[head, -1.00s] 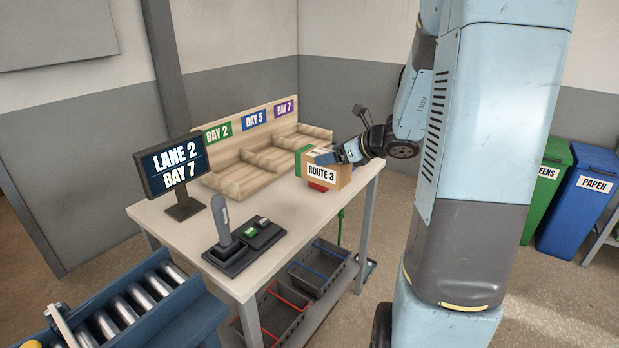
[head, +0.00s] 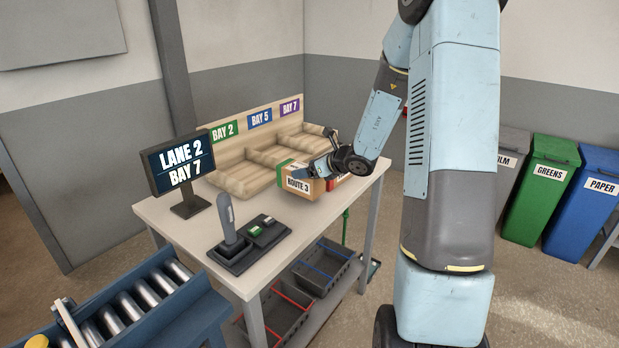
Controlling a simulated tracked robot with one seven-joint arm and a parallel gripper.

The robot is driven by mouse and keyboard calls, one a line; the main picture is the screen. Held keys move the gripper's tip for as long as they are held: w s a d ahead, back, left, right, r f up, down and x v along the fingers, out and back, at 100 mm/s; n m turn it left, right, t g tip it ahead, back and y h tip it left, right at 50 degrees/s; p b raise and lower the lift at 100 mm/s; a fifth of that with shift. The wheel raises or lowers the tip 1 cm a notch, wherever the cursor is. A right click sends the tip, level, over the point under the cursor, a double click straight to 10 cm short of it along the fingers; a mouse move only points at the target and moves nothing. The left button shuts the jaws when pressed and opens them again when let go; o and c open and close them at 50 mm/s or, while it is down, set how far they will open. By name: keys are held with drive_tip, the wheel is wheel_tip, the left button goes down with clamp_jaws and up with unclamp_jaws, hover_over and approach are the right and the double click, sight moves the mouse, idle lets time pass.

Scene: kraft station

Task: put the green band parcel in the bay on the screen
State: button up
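The green band parcel (head: 298,186) is a brown box with a green band at its left end and a "ROUTE 3" label on its front. It is at the right part of the table, in front of the bays. My gripper (head: 304,173) is on the parcel from the right and appears shut on it; its far finger is hidden. The screen (head: 181,163) reads "LANE 2, BAY 7". The bay 7 sign (head: 289,107) is purple, at the right end of the wooden rack, and its bay (head: 301,137) looks empty.
Signs for bay 2 (head: 223,131) and bay 5 (head: 259,118) stand left of bay 7. A joystick panel (head: 236,252) sits in front. A roller conveyor (head: 140,300) is at lower left.

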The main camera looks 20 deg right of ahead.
drive_tip(key=shift+f, duration=1.4)
drive_tip(key=o, duration=1.2)
